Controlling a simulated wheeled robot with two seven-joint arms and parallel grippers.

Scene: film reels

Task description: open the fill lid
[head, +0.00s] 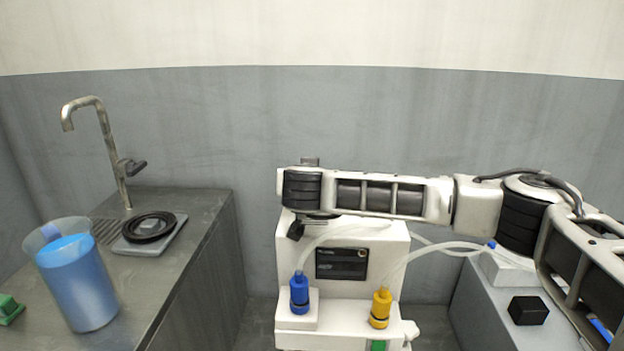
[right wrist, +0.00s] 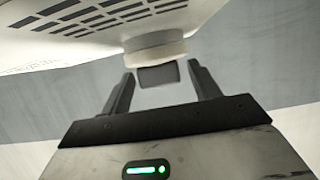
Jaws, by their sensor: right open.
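The white machine (head: 300,255) stands in the middle of the head view. My right arm reaches in from the right across its top, and the dark end of my right gripper (head: 296,230) shows by its upper left corner. In the right wrist view my right gripper (right wrist: 160,73) is open. A dark tab (right wrist: 158,77) sits between its fingertips, below a pale round neck (right wrist: 154,50) on a white vented body (right wrist: 90,25). The tab and neck look like the fill lid; I cannot tell whether the fingers touch it. In the head view the lid is hidden by my arm.
Blue (head: 299,294) and yellow (head: 380,308) connectors with clear tubes stand at the machine's front. On the left counter (head: 190,225) are a jug of blue liquid (head: 78,285), a scale-like plate (head: 150,245) and a tap (head: 105,140). A black block (head: 528,311) lies at right.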

